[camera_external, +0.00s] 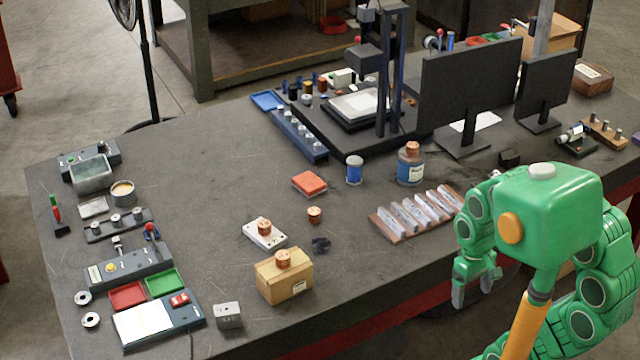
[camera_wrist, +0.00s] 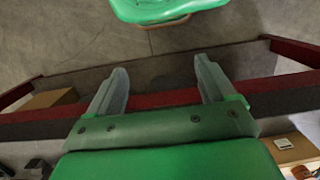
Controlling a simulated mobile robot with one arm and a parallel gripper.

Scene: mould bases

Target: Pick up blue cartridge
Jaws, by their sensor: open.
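A small blue cylinder with pale ends, which looks like the blue cartridge (camera_external: 354,170), stands upright near the middle of the dark workbench (camera_external: 220,180) in the external view. My gripper (camera_external: 473,294) hangs beside the front right edge of the bench, well to the right of and nearer than the cylinder. In the wrist view my gripper (camera_wrist: 162,72) has its two fingers wide apart with nothing between them. The blue cylinder does not show in the wrist view.
A blue bottle with a copper cap (camera_external: 411,165) stands right of the cylinder. A rack of grey bars (camera_external: 420,212) lies between it and my gripper. A red-orange block (camera_external: 309,183) lies to its left. Monitors (camera_external: 470,95) stand behind. The bench's left middle is clear.

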